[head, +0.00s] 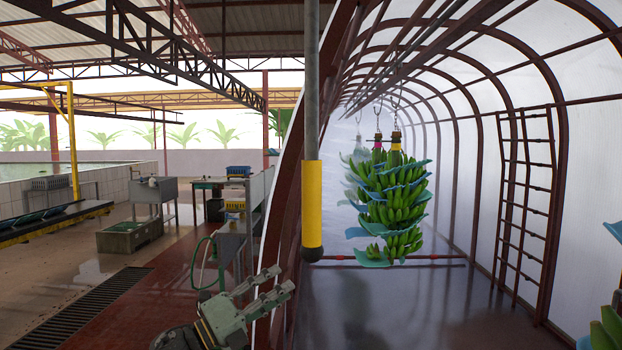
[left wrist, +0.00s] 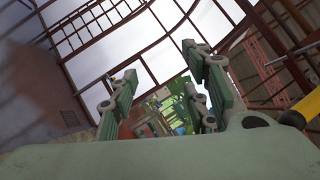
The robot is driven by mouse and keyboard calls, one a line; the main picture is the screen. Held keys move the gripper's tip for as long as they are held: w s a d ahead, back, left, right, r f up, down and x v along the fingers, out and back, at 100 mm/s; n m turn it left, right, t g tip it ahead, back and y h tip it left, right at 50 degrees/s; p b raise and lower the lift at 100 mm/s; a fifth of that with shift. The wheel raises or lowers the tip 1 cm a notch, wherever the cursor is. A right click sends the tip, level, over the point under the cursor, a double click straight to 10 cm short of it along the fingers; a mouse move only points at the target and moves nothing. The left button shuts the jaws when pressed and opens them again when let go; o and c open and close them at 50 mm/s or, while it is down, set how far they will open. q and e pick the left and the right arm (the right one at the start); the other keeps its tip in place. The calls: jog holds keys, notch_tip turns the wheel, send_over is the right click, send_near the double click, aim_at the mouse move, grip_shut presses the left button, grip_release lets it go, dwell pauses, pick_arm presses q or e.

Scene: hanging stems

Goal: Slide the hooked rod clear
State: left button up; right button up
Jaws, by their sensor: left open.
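A thin red rod (head: 437,257) runs level across the passage at the foot of the hanging banana stems (head: 395,205). Its middle is hidden behind the lowest bananas and blue sheets, and I cannot make out its hook. My left gripper (head: 272,284) is low in the head view, left of the rod and apart from it. Its two fingers are spread and empty. In the left wrist view the open fingers (left wrist: 160,68) frame distant structure, with no rod between them. My right gripper is not in view.
A red ladder-like frame (head: 527,195) lines the right wall. More bananas (head: 607,330) show at the lower right edge. The passage floor (head: 430,315) is clear.

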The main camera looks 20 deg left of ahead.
pick_arm(q)
jog(key=s+d+r+m+g+h+p, duration=0.1)
jog(key=s+d+r+m+g+h, duration=0.2)
jog(key=r+m, duration=0.45)
jog(key=s+d+r+m+g+h, duration=0.1)
jog(key=s+r+m+g, duration=0.3)
jog(key=r, duration=0.7)
jog(key=m+g+y+p, duration=0.1)
jog(key=m+y+p, duration=0.1)
jog(key=m, duration=0.5)
send_near(311, 189)
jog(key=w+d, duration=0.2)
jog(key=w, duration=0.1)
jog(key=p+x, duration=0.2)
jog(key=x, duration=0.5)
jog(key=shift+f, duration=0.15)
jog(key=shift+c, duration=0.3)
jog(key=shift+c, duration=1)
grip_shut()
